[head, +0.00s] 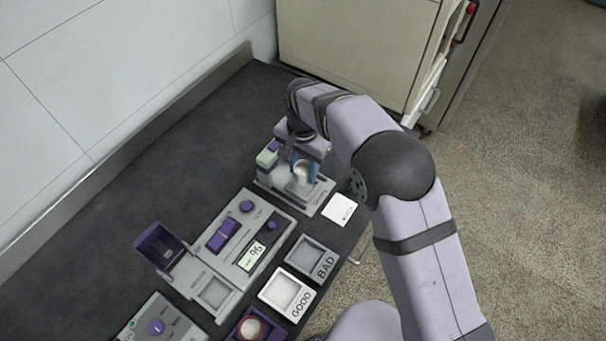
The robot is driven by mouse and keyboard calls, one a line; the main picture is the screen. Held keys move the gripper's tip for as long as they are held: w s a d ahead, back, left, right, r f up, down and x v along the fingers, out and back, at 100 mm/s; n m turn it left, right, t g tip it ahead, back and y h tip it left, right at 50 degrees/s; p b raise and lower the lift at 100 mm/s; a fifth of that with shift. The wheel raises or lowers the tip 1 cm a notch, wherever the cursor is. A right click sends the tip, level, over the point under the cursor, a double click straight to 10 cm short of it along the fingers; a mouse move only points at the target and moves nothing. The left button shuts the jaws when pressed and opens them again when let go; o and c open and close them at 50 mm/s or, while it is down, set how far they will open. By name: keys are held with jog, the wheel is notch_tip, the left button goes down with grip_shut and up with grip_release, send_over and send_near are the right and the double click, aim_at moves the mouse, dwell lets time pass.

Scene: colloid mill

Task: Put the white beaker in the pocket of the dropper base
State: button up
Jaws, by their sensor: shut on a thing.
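My gripper (304,169) points down with its blue fingers shut on the white beaker (301,174), at the back of the bench. The beaker is small in the picture and partly hidden by the fingers. It looks upright. The dropper base (310,202) is a grey unit with a light green and purple part on its left. The beaker is over or at the base's pocket area. I cannot tell whether it touches the pocket floor, as the gripper and beaker cover that area.
A white card (339,209) lies just right of the base. In front stand a grey meter unit (240,270) with a raised purple lid (160,245), trays marked BAD (325,267) and GOOD (301,303), and a purple holder with a round container (251,328). The dark bench (150,180) is clear at left.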

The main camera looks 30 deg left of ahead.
aim_at(303, 177)
jog(key=shift+f+p, duration=0.55)
jog(key=shift+f, duration=1.3)
jog(key=shift+f, duration=0.15)
jog(key=o, duration=1.1)
notch_tip(303, 177, up, 12)
jog(key=b, duration=0.3)
jog(key=shift+r, duration=0.2)
